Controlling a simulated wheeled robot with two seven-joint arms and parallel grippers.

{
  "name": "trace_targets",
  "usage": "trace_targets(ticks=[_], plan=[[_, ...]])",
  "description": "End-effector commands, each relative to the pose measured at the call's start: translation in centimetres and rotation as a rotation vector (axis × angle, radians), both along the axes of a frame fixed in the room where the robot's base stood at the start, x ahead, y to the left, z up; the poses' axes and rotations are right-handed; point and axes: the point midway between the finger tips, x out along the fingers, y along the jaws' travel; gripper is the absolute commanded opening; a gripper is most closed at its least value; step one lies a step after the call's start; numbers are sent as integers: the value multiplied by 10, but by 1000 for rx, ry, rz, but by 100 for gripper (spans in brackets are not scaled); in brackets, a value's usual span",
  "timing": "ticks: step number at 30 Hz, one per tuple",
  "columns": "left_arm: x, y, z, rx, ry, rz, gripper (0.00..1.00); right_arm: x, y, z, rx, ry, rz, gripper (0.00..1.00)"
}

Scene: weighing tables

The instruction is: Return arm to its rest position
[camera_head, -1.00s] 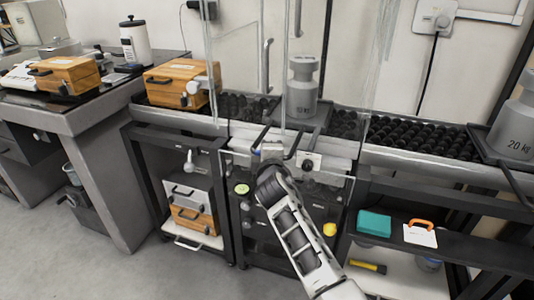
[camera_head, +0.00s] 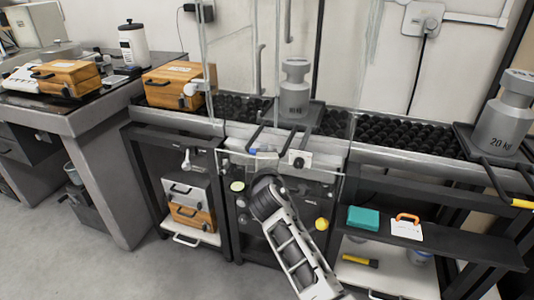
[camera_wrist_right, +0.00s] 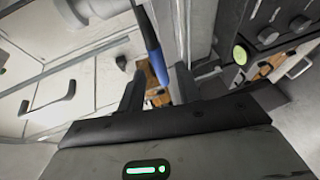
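My right arm (camera_head: 292,245) rises from the bottom of the head view toward the front of the weighing bench. Its gripper is mostly hidden there behind my wrist. In the right wrist view my right gripper (camera_wrist_right: 157,92) has its two dark fingers apart. A bar with a blue section (camera_wrist_right: 151,50) shows beyond and between the fingertips; I cannot tell whether they touch it. A grey weight (camera_head: 294,92) stands on a dark tray (camera_head: 318,112) behind two black handles (camera_head: 300,143). My left gripper is in neither view.
Clear upright panels stand around the middle of the bench, close to my right arm. A 20 kg weight (camera_head: 500,125) stands at right. A wooden case (camera_head: 172,80) is at left. A lower shelf holds a teal box (camera_head: 363,218). Floor is open at lower left.

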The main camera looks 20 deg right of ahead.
Motion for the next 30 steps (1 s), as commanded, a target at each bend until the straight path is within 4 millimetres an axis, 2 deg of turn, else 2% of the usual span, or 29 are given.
trace_targets(ticks=[5,14,22,30], plan=[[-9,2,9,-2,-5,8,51,-6,6,4,0,0,3,34],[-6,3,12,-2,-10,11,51,-6,6,7,-1,-1,3,34],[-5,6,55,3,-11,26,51,-6,6,56,-1,-1,3,34],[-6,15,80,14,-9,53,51,-6,6,97,-1,-1,3,34]])
